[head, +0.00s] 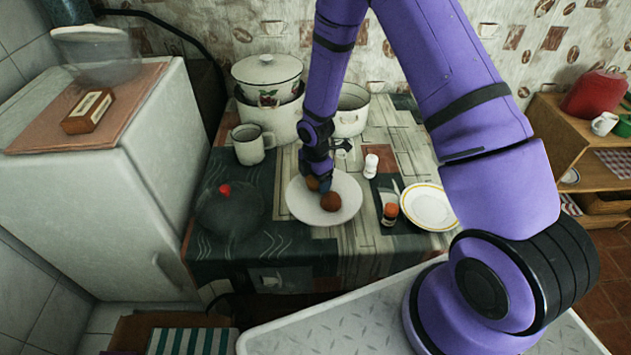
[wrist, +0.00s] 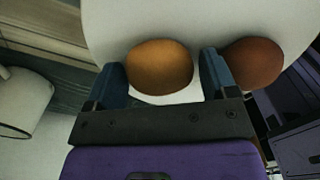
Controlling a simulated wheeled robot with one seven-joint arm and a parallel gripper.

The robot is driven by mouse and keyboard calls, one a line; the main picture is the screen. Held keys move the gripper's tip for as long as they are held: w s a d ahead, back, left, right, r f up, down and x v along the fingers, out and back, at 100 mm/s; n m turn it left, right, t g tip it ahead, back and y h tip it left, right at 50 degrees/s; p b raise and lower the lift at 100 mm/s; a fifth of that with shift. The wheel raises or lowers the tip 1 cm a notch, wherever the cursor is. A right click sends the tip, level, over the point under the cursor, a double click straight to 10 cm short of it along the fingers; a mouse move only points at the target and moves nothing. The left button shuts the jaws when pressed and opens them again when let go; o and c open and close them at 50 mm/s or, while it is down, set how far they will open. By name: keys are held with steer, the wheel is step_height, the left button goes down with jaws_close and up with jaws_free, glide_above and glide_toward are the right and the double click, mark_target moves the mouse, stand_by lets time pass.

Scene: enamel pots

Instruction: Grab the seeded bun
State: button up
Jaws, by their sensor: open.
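Two round brown buns lie on a white plate (head: 345,187), which also shows in the wrist view (wrist: 110,25). The golden-brown bun (wrist: 158,62) is between my gripper's fingers in the wrist view; in the head view, it (head: 312,184) is partly hidden by my gripper (head: 319,180). The darker bun (head: 331,201) is nearer the plate's front; in the wrist view, it (wrist: 253,62) is just outside the right finger. My gripper (wrist: 162,78) is open, with its fingers on either side of the golden bun. Seeds cannot be made out on either bun.
A white mug (head: 249,145) and enamel pots (head: 268,72) stand behind the plate. A salt shaker (head: 371,165), a brown-capped shaker (head: 390,212) and a yellow-rimmed plate (head: 428,206) are to the right. A dark lid with a red knob (head: 228,205) is to the left.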

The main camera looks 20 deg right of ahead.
steer(key=shift+f, duration=0.2)
steer(key=c, duration=0.5)
steer(key=shift+r, duration=0.1)
